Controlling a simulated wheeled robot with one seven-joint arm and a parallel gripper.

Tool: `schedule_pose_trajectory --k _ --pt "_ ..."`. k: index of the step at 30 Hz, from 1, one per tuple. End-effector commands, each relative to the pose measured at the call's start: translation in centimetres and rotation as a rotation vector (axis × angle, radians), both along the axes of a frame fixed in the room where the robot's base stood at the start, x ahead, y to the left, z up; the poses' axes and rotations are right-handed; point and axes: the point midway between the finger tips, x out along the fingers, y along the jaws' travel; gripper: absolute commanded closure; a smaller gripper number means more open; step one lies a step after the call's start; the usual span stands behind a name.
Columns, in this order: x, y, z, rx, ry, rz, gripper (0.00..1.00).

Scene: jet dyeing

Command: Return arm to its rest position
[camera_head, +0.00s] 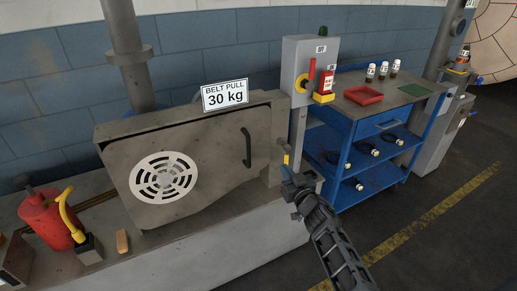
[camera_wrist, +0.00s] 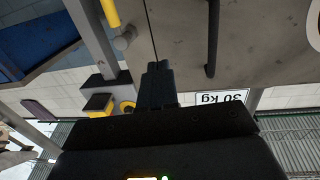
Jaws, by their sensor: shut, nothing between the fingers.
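My gripper (camera_head: 290,185) is shut and empty at the end of my arm, which reaches up from the lower right in the head view. It is in front of the right end of the grey belt guard (camera_head: 190,150), below and to the right of the guard's black handle (camera_head: 246,147). In the wrist view my shut gripper (camera_wrist: 157,75) points toward a grey surface, and the picture is upside down. The black handle (camera_wrist: 212,40) shows there to the right of the fingers, apart from them. Whether the fingertips touch anything is unclear.
A grey switch box (camera_head: 300,65) on a post stands behind my gripper. A blue cart (camera_head: 350,125) with a red tray (camera_head: 363,95) and several small bottles is to the right. A red can (camera_head: 48,218) sits at the left. The floor (camera_head: 450,230) at lower right is clear.

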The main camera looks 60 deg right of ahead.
Motion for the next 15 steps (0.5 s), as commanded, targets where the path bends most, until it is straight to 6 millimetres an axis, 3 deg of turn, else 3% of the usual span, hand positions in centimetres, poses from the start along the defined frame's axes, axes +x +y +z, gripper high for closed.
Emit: schedule_pose_trajectory --k 9,11,15 --pt "-0.3 0.9 -0.3 0.003 0.003 0.008 1.0" --pt "-0.4 2.4 -0.5 0.004 0.007 0.022 1.0" --pt "-1.7 8.7 -1.3 0.011 0.024 0.084 1.0"
